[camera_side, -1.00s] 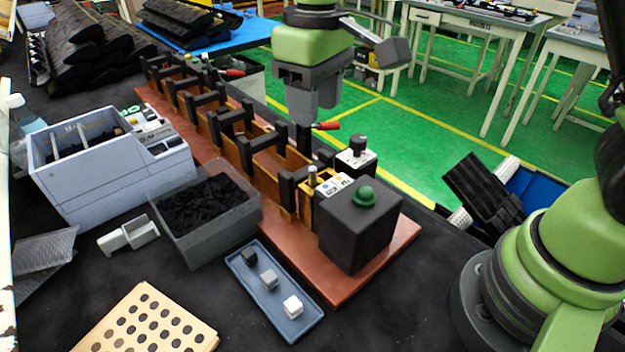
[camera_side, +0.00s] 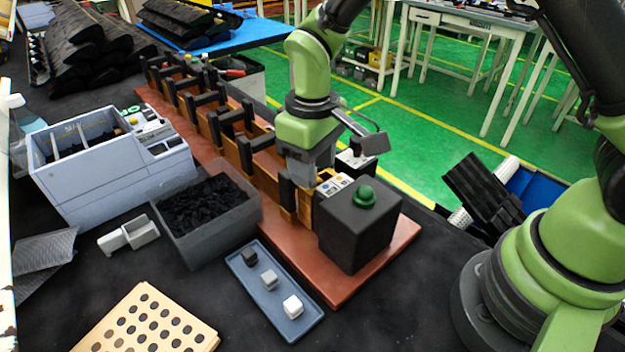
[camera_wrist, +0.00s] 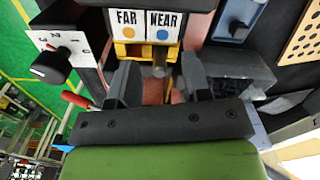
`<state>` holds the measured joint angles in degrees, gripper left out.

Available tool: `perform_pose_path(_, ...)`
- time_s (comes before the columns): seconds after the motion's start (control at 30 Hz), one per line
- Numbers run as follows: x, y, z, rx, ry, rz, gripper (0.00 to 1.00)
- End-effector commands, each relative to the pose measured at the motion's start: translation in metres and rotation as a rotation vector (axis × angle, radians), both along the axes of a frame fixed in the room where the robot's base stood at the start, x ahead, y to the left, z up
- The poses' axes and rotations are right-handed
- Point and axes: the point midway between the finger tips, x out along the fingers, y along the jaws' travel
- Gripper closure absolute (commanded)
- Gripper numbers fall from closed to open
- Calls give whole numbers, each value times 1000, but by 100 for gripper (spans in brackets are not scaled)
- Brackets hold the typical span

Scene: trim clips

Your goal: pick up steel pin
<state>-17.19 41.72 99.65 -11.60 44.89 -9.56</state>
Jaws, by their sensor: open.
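The steel pin (camera_wrist: 160,58) shows in the wrist view as a short grey post by the yellow block, below the FAR and NEAR labels. My gripper (camera_wrist: 161,76) is open, with one dark finger on each side of the pin and gaps between. In the side view my gripper (camera_side: 300,182) is low over the near end of the fixture, just behind the black box, and it hides the pin there.
The black box with a green button (camera_side: 362,197) stands close to my gripper. A row of dark clamps (camera_side: 233,120) runs back along the brown board (camera_side: 345,289). A dial box (camera_wrist: 55,58) and red-handled tool (camera_wrist: 77,100) lie left in the wrist view.

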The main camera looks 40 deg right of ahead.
Motion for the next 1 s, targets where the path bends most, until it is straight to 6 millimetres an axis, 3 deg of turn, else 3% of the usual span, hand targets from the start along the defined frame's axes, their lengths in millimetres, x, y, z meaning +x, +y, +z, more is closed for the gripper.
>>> perform_pose_path(0.07,0,0,0,0,0,0,58)
perform_pose_path(0.2,0,0,0,0,0,0,90)
perform_pose_path(0.27,0,0,0,0,0,0,100)
perform_pose_path(0.63,1,0,8,1,-3,0,100)
perform_pose_path(1.0,1,0,78,2,-7,0,100)
